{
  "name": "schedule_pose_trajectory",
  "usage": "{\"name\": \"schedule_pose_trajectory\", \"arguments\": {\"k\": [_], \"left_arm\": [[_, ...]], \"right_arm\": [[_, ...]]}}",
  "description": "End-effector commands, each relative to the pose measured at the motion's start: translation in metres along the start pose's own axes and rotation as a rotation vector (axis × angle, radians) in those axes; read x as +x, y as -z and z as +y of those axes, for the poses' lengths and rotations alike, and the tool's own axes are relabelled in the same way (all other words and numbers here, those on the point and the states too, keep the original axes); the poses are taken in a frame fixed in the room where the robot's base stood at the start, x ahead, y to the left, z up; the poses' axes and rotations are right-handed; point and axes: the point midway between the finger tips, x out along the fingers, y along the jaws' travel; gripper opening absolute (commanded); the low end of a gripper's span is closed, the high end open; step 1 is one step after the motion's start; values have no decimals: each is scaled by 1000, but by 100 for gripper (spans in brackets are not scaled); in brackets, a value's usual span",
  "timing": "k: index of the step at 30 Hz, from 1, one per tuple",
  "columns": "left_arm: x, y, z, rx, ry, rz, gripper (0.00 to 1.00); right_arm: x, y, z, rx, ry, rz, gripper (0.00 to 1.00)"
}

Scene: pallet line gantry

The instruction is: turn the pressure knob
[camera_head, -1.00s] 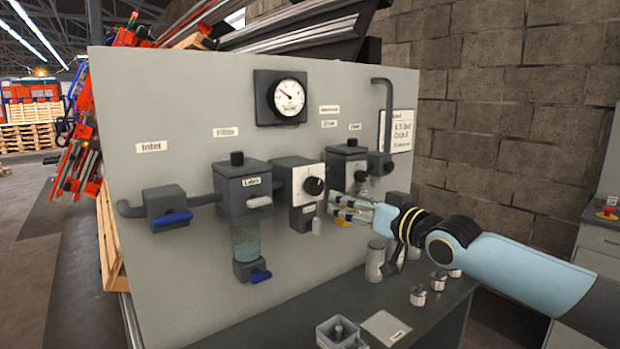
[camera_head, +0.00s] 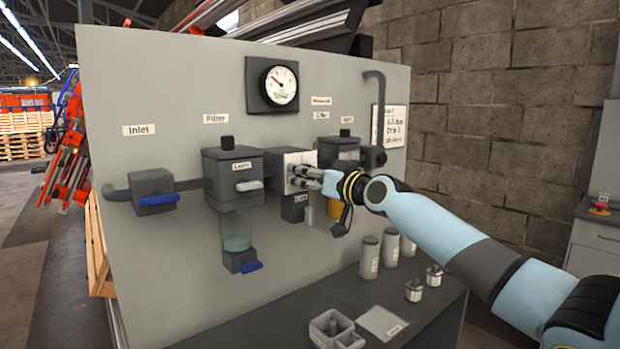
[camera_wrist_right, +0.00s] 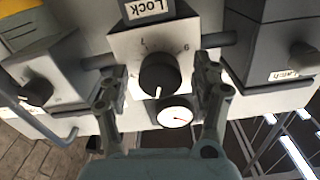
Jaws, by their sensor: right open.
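The pressure knob (camera_wrist_right: 160,75) is a round black knob with a white pointer mark, on the white face plate (camera_wrist_right: 128,45) of a grey regulator block. My right gripper (camera_wrist_right: 162,78) is open, with one finger on each side of the knob and visible gaps between. In the head view, my right gripper (camera_head: 298,177) is at the regulator's white plate (camera_head: 302,158) and mostly hides the knob. The pressure gauge (camera_head: 281,85), a white dial in a dark square housing, is above on the panel. My left gripper is not in view.
A filter block (camera_head: 233,175) stands left of the regulator, and the inlet valve with a blue lever (camera_head: 158,200) is further left. A lubricator block (camera_head: 338,148) is close on the right. Several small cylinders and an open tray (camera_head: 333,330) stand on the bench below.

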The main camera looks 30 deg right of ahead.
Motion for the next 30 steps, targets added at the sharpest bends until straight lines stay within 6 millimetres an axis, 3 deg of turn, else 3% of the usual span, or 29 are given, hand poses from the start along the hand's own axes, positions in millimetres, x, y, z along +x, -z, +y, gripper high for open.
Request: {"name": "schedule_pose_trajectory", "arguments": {"k": [3, 16, 30], "left_arm": [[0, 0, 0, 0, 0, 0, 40], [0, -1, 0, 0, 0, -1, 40], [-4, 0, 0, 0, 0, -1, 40]], "right_arm": [[0, 0, 0, 0, 0, 0, 63], [0, 0, 0, 0, 0, 0, 9], [-1, 0, 0, 132, -1, 0, 9]]}}
